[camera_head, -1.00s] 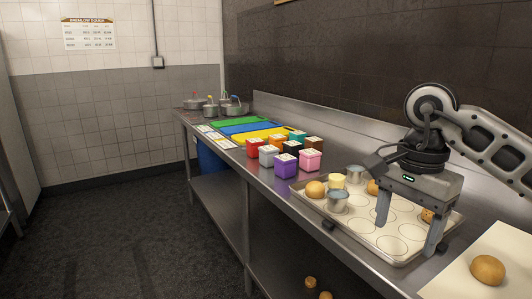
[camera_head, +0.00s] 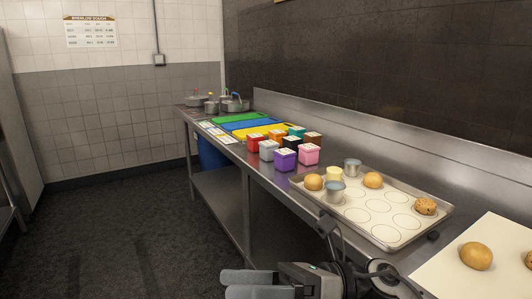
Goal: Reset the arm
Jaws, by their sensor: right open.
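My right gripper (camera_head: 226,284) is low at the bottom of the view, in front of the counter. Its two fingers point left, they are open, and nothing shows between them. Its arm comes in from the bottom right and is partly cut off by the frame edge. The gripper is apart from the tray and its contents. My left gripper is not in view.
The steel counter (camera_head: 335,238) carries a baking tray (camera_head: 440,220) with buns and metal cups. A pale sheet with a bun (camera_head: 476,255) lies at right. Colourful boxes (camera_head: 285,159), cutting boards and pans stand farther back. The floor (camera_head: 120,235) at left is clear.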

